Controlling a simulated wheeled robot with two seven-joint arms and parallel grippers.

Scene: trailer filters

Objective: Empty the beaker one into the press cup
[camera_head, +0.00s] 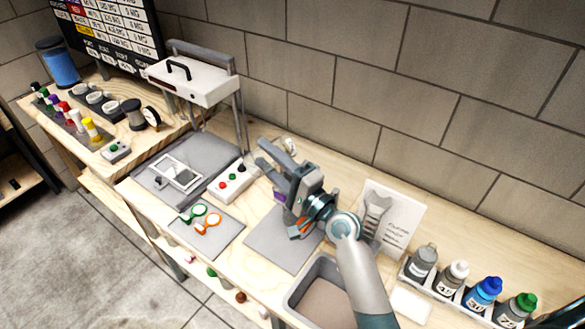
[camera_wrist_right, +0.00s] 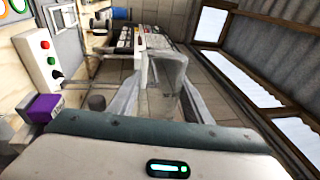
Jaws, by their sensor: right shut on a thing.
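My right arm comes in from the lower right in the head view, and its gripper (camera_head: 293,184) is over the middle of the bench. In the right wrist view, my right gripper (camera_wrist_right: 160,100) is shut on a clear, see-through beaker (camera_wrist_right: 167,72) between its two grey fingers. I cannot tell whether the beaker has contents. The press cup cannot be made out. My left gripper is not in view.
A button box (camera_head: 233,182) stands left of the hand, near a purple labelled block (camera_wrist_right: 44,107). A grey mat (camera_head: 205,240) holds green and orange rings. An open grey bin (camera_head: 296,297) is in front; several bottles (camera_head: 457,275) stand right. A white framed device (camera_head: 195,85) is behind left.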

